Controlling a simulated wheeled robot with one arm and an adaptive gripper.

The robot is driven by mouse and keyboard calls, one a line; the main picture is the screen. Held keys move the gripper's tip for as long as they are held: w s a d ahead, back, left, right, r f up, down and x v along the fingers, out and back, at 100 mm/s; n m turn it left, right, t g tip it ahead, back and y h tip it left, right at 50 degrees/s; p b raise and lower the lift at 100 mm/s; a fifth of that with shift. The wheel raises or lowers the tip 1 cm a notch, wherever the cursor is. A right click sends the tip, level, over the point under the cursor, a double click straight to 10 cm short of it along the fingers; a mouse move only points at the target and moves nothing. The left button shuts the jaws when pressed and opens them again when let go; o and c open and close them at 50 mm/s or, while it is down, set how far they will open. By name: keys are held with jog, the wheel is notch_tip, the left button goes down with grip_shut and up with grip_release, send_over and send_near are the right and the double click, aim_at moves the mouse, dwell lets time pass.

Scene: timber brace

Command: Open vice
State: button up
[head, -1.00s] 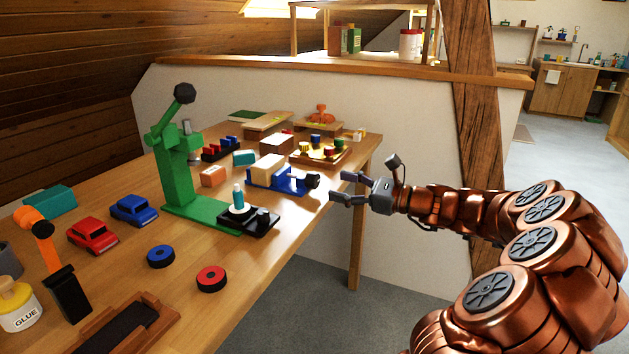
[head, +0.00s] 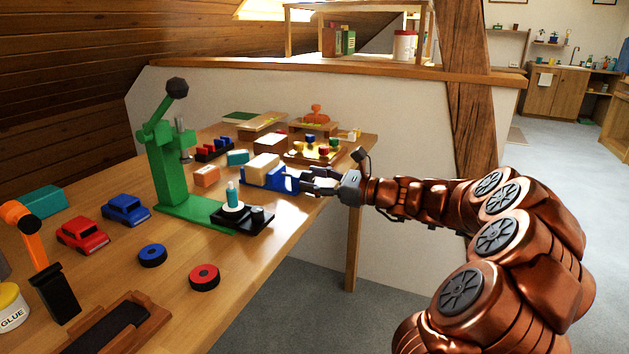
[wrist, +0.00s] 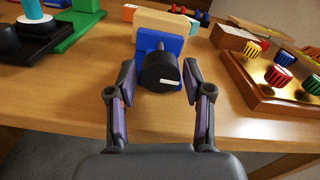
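The blue vice (head: 268,179) stands near the table's front edge with a pale wooden block (head: 262,166) in it. In the wrist view the vice (wrist: 176,45) faces me, with the block (wrist: 166,24) above its blue jaw. Its round black knob (wrist: 160,72), with a white mark, points toward me. My gripper (wrist: 156,82) is open, with one finger on each side of the knob and visible gaps between them. In the head view my gripper (head: 312,184) is at the front end of the vice and hides the knob.
A green press (head: 170,165) and a black base with a white-and-teal piece (head: 233,196) stand left of the vice. A tray with coloured pegs (head: 318,153) lies behind it, to the right in the wrist view. The space in front of the table edge is free.

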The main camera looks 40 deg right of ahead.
jog(key=c, duration=0.8)
jog(key=shift+o, duration=0.2)
jog(key=shift+n, duration=2.3)
jog(key=o, duration=1.1)
jog(key=shift+o, duration=0.2)
